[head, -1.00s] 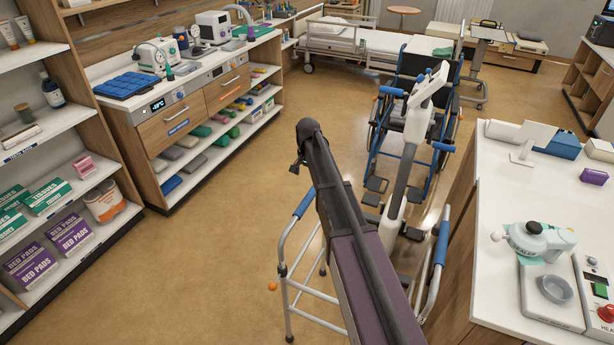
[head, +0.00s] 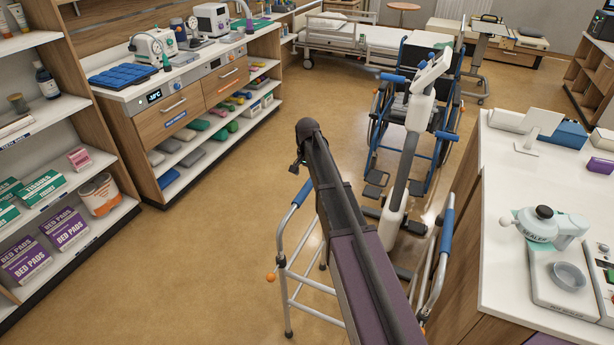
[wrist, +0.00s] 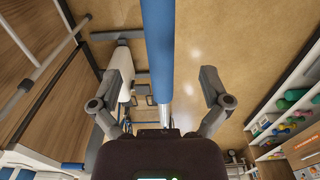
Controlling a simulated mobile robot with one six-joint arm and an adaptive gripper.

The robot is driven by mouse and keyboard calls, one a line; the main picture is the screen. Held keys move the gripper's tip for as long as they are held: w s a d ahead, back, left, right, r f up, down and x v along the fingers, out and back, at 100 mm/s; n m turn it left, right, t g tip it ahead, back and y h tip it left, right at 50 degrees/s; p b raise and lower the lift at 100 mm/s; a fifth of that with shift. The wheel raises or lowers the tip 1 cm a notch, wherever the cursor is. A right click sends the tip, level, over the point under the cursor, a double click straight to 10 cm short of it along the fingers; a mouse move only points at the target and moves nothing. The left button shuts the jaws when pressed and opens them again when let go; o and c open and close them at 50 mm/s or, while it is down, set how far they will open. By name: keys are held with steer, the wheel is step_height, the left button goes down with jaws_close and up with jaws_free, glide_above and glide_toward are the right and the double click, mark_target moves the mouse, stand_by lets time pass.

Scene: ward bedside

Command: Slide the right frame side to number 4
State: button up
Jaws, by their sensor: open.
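A metal walking frame with blue grips and orange knobs stands under my arm in the head view. Its picture-right side (head: 446,222) is near the white-topped counter; its picture-left side has a blue grip (head: 295,194) beside my arm. In the wrist view a blue grip (wrist: 159,45) on a metal tube runs from the top edge down between the fingers of my gripper (wrist: 159,88). My gripper is open, its fingers apart from the grip on both sides. This appears to be the picture-left grip. No number marks are readable.
A white lift column (head: 412,140) and a blue wheelchair (head: 385,110) stand just beyond the frame. The white-topped counter (head: 510,270) is close on the right. Shelves (head: 90,185) line the left. The floor (head: 215,250) between them and the frame is clear.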

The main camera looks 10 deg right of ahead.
mark_target(307, 185)
steer(key=shift+f+b, duration=2.65)
steer(key=shift+f, duration=0.45)
steer(key=c, duration=1.3)
steer(key=shift+r, duration=0.15)
steer(key=shift+r+p, duration=2.5)
steer(key=shift+p, duration=0.1)
steer(key=o, duration=1.3)
